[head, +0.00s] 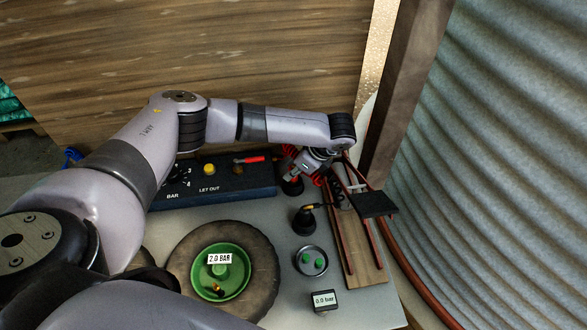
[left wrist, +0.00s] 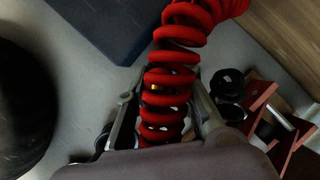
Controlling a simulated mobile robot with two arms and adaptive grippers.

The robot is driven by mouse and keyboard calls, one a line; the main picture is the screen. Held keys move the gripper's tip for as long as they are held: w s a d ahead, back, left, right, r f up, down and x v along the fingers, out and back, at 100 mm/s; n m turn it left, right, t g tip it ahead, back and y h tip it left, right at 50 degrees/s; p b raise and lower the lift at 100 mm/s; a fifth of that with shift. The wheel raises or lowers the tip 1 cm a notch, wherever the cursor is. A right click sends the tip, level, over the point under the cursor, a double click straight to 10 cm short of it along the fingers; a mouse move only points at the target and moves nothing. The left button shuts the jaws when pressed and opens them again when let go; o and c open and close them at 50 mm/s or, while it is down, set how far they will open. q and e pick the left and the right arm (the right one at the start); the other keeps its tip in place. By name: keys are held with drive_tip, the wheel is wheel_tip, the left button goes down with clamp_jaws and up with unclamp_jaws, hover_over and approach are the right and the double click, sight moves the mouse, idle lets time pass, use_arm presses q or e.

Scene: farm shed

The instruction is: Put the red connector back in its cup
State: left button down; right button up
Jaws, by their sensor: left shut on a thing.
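My left gripper (head: 292,173) is at the back of the table, right of the dark control box. In the left wrist view it (left wrist: 160,110) is shut around the red connector's end of a red coiled hose (left wrist: 180,57). The connector itself is mostly hidden by the coils and fingers; a small yellow-brass bit shows between the coils. A dark cup (head: 292,188) with a reddish rim stands just below the gripper; I cannot tell whether the connector is inside it. A second black cup (head: 303,225) in front holds a brass-tipped black piece. My right gripper is out of view.
The control box (head: 225,190) has a yellow button and a red lever. A tyre with green rim (head: 257,283) is labelled 2.0 BAR. A dish (head: 325,262) holds green caps. A small gauge (head: 323,301) reads 0.0 bar. A foot pump on a board (head: 365,268) stands right, near the corrugated wall.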

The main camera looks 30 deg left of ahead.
use_arm(q)
drive_tip(key=shift+f+p, duration=0.15)
drive_tip(key=shift+p, duration=0.2)
idle(0.5)
drive_tip(key=c, duration=1.3)
unclamp_jaws()
drive_tip(key=shift+o, duration=0.3)
drive_tip(key=o, duration=0.5)
drive_tip(key=shift+r+p, duration=4)
drive_tip(key=shift+p, duration=0.45)
